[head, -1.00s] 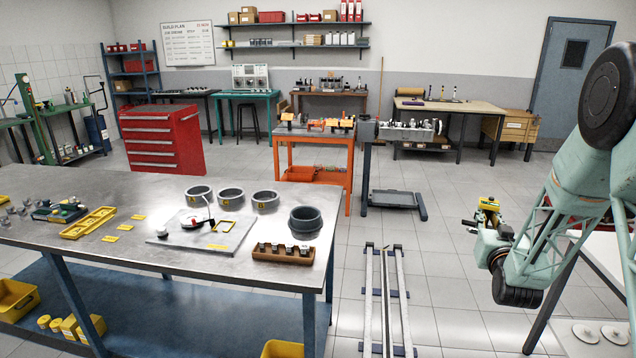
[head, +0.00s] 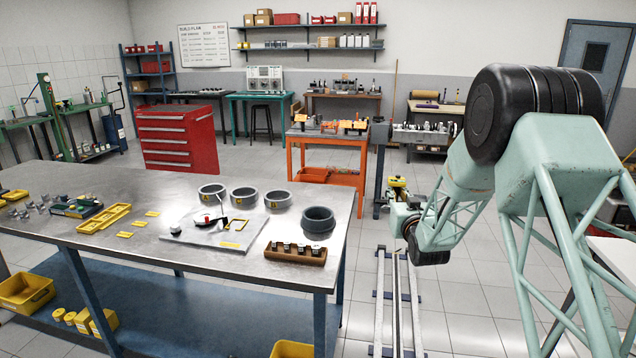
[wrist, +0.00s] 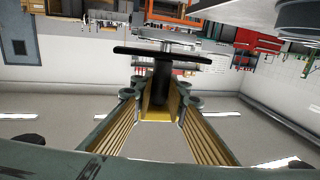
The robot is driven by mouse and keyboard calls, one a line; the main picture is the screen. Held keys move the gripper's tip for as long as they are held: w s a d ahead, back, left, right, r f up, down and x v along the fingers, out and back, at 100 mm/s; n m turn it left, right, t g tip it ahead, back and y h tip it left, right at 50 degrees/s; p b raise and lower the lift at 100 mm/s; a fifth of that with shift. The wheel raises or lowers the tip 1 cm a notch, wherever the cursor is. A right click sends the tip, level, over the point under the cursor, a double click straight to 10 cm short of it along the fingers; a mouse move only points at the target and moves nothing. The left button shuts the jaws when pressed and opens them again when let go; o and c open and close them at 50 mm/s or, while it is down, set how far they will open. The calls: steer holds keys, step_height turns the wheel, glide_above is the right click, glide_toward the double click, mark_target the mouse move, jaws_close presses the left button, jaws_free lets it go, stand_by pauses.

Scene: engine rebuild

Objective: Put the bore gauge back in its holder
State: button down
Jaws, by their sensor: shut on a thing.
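My gripper (head: 397,188) is off the right end of the steel bench, seen small and partly hidden by my arm in the head view. In the wrist view my gripper (wrist: 160,95) is shut on a black stem with a wide, thin black crosspiece, which I take as the bore gauge (wrist: 160,72). It is clear of any surface there. I cannot tell which part is the gauge's holder.
Several grey rings stand behind the plate, with a taller dark cylinder (head: 318,219) at the bench's right end. A wooden block (head: 295,254) with small parts sits at the front edge. Yellow trays (head: 103,218) lie to the left. Floor rails (head: 397,300) run beside the bench (head: 150,195).

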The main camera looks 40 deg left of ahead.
steer(key=s+a+r+n+g+y, duration=0.1)
steer(key=s+a, duration=0.5)
steer(key=a, duration=0.6)
steer(key=s+a+n+g+y, duration=0.2)
steer(key=s+a, duration=0.5)
steer(key=a, duration=0.5)
steer(key=shift+a+r+b, duration=0.2)
steer(key=shift+r+b, duration=0.15)
steer(key=shift+f, duration=0.35)
step_height(320, 180, down, 7)
steer(key=b, duration=0.3)
steer(key=shift+f, duration=0.4)
stand_by(1.0)
steer(key=c, duration=2.5)
jaws_free()
steer(key=shift+s+f, duration=0.1)
steer(key=shift+d, duration=0.15)
